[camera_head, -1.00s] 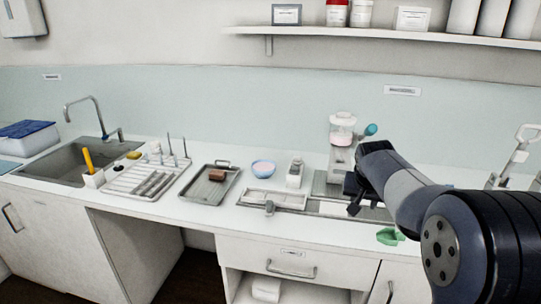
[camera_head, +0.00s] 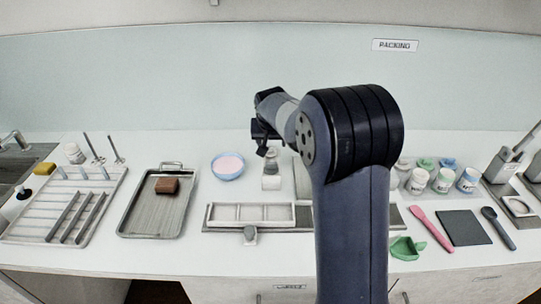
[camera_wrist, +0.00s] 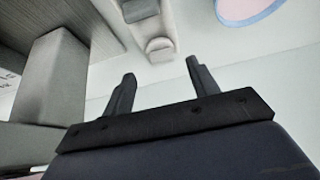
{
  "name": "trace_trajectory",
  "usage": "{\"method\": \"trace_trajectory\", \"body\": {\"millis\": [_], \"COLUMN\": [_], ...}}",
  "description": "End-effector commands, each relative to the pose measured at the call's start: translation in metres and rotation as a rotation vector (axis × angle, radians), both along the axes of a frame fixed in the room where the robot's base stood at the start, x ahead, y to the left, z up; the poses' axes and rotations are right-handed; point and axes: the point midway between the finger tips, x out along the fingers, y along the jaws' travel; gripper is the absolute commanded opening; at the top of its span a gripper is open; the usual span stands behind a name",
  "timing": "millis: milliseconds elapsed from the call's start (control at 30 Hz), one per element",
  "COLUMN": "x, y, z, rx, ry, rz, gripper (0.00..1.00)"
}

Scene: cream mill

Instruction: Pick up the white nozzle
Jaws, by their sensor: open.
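My gripper (camera_head: 264,147) is over the counter in the head view, near a small white and grey upright item (camera_head: 271,180). In the wrist view my gripper (camera_wrist: 160,72) is open, with nothing between its two dark fingers. A pale rounded piece (camera_wrist: 159,48) lies just beyond the fingertips there, and looks like part of that same item. I cannot tell for sure whether this is the white nozzle. Another small white piece (camera_head: 73,152) stands at the back of the drying rack, far left. My arm hides part of the counter's middle.
A blue bowl with pink contents (camera_head: 228,167) is left of my gripper. A metal tray (camera_head: 130,228) holds a brown block (camera_head: 167,186). A long divided tray (camera_head: 226,213) lies in front. Several jars, a pink spatula (camera_head: 430,228) and a green piece (camera_head: 407,248) are at right.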

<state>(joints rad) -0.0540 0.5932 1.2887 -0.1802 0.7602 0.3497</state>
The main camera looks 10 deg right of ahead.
Motion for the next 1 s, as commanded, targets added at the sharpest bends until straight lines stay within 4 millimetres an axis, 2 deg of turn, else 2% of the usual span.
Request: {"method": "trace_trajectory", "body": {"millis": [300, 667, 1000], "x": [0.021, 0.024, 0.024], "y": [-0.004, -0.004, -0.004], "z": [-0.034, -0.040, -0.040], "rx": [-0.001, 0.000, 0.000], "ry": [0.003, 0.000, 0.000], "rz": [0.000, 0.000, 0.000], "gripper": [0.56, 0.56, 0.28]}}
